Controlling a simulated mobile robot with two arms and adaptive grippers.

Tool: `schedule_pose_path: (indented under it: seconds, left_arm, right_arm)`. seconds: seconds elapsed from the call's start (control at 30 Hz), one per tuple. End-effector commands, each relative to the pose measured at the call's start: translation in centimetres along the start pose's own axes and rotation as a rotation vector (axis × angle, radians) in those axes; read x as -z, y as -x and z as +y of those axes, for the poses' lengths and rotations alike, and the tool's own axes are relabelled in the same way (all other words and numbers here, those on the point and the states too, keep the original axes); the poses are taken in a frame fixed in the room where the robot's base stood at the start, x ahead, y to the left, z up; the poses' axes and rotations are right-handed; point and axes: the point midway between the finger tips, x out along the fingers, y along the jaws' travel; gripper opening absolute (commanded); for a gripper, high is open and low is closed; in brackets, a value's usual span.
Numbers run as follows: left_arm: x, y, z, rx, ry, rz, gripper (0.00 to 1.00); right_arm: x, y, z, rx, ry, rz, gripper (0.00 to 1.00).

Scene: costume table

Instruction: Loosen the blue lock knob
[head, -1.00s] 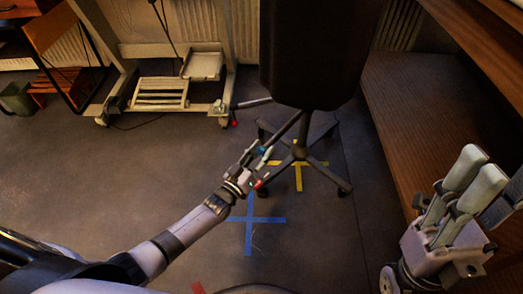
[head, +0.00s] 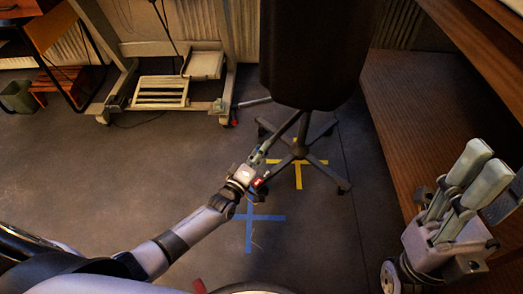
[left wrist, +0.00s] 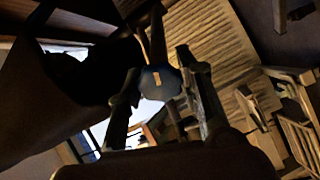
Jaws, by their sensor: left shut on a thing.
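The blue lock knob (left wrist: 158,80) shows in the left wrist view between the two fingers of my left gripper (left wrist: 166,92), beside the stand's dark pole (left wrist: 157,35). My left gripper is shut on the knob. In the head view my left gripper (head: 257,158) reaches the lower pole of the stand (head: 300,135), below a hanging dark garment (head: 312,55). The knob is mostly hidden by the gripper there. My right gripper (head: 487,163) is at the right of the head view, its fingers apart and empty.
The stand's legs spread over a yellow floor cross (head: 298,179); a blue cross (head: 265,218) lies nearer. A wooden bench (head: 420,120) is on the right. A pale wheeled frame (head: 160,92) stands at the back left.

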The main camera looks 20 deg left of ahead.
Motion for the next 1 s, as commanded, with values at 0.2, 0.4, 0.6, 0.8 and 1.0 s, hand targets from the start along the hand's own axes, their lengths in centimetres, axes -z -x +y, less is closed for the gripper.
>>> schedule_pose_path:
  seconds: [0.2,0.4,0.6,0.8,1.0]
  left_arm:
    - [0.0,0.06,-0.12,0.013,0.071,-0.001,0.05]
    - [-0.01,0.06,-0.14,0.017,0.093,-0.001,0.05]
    - [-0.02,0.07,-0.14,0.017,0.095,-0.001,0.05]
    - [-0.03,0.07,-0.15,0.017,0.094,-0.001,0.36]
    - [-0.02,0.05,-0.1,0.016,0.094,-0.001,0.49]
  right_arm:
    - [-0.07,0.04,0.0,-0.001,0.0,-0.005,0.4]
    - [-0.28,0.33,0.01,-0.004,0.0,-0.018,0.4]
    - [-0.36,0.43,0.01,-0.004,-0.001,-0.022,0.4]
    - [-0.34,0.41,0.01,-0.004,-0.001,-0.021,0.4]
    - [-0.27,0.24,0.0,-0.002,0.0,-0.014,0.4]
